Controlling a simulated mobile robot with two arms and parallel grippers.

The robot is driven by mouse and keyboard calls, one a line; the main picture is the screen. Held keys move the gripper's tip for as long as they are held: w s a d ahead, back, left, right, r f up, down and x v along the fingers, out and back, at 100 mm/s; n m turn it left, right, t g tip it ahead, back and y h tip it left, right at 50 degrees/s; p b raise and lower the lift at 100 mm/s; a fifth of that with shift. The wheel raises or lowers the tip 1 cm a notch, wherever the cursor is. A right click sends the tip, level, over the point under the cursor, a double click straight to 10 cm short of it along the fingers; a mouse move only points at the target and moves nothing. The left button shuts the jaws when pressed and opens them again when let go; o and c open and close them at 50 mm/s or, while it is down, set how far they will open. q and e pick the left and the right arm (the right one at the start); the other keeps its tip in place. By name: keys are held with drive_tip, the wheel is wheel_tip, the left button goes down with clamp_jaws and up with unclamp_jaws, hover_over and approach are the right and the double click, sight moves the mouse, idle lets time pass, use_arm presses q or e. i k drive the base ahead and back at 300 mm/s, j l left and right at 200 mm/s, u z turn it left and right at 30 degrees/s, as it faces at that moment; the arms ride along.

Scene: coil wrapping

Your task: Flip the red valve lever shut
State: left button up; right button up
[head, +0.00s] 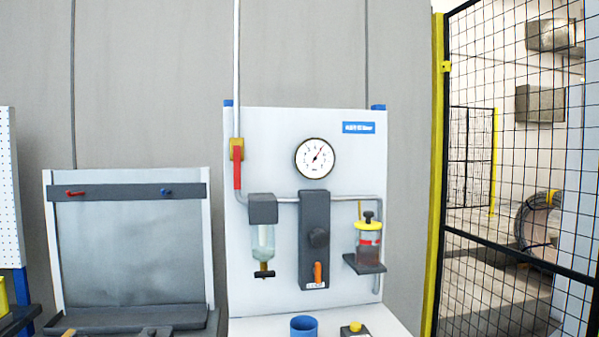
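The red valve lever (237,168) hangs straight down, in line with the vertical pipe, at the left edge of a white panel in the head view. It is on a yellow valve body (236,145) below a white pipe that comes down from above. A round pressure gauge (315,158) sits on the panel to the right, its needle pointing up and right. Neither of my grippers is in view, and nothing touches the lever.
A dark block with an orange lever (318,272), a clear bowl (263,240) and a red-banded jar (367,245) are on the panel. A blue cup (303,327) stands below. A grey board (130,250) is at left, a mesh fence (520,170) at right.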

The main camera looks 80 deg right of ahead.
sight(237, 149)
drive_tip(key=z, duration=2.2)
